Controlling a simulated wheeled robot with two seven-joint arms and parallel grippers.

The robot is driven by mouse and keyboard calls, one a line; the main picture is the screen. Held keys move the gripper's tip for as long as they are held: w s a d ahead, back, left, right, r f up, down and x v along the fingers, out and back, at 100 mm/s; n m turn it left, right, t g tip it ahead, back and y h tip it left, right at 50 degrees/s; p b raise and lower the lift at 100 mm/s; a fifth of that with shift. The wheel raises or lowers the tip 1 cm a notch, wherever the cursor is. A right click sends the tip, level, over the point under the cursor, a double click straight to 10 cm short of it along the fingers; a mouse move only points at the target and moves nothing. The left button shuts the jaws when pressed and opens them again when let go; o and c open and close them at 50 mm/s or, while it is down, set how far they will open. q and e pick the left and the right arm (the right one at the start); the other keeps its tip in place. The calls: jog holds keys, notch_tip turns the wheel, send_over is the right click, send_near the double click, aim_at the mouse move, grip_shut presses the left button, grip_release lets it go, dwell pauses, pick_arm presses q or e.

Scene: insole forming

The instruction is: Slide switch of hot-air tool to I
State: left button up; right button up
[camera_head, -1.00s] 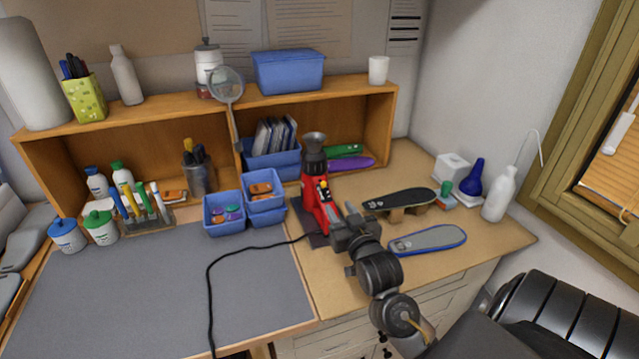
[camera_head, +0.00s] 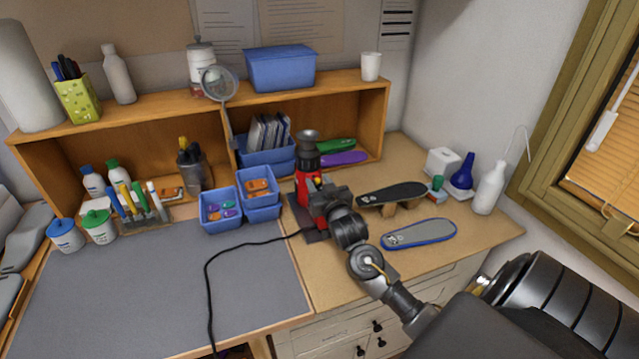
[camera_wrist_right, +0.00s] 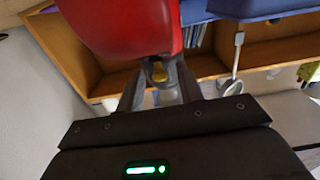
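The hot-air tool stands upright on a dark base on the wooden worktop, with a red body (camera_head: 307,190) and a dark nozzle (camera_head: 308,142) pointing up. My right gripper (camera_head: 325,194) is at the tool's front side and covers part of its lower body. In the right wrist view the red body (camera_wrist_right: 120,25) fills the top centre, and a small yellow part (camera_wrist_right: 158,72) shows close to my right fingertips (camera_wrist_right: 161,68). I cannot tell whether the fingers are shut or whether they touch the tool. The switch and its position cannot be made out. My left gripper is not in view.
Blue bins (camera_head: 221,211) stand just left of the tool. A black insole on a wooden stand (camera_head: 390,194) and a blue-edged grey insole (camera_head: 420,234) lie to its right. A black cable (camera_head: 207,285) crosses the grey mat (camera_head: 130,285), which is otherwise clear.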

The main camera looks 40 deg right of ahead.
jog(key=shift+c, duration=0.8)
grip_shut()
jog(key=shift+s, duration=0.1)
jog(key=shift+s+a+f+p, duration=0.3)
jog(key=shift+s+p, duration=0.15)
jog(key=shift+s, duration=0.15)
jog(key=shift+o, duration=0.8)
grip_release()
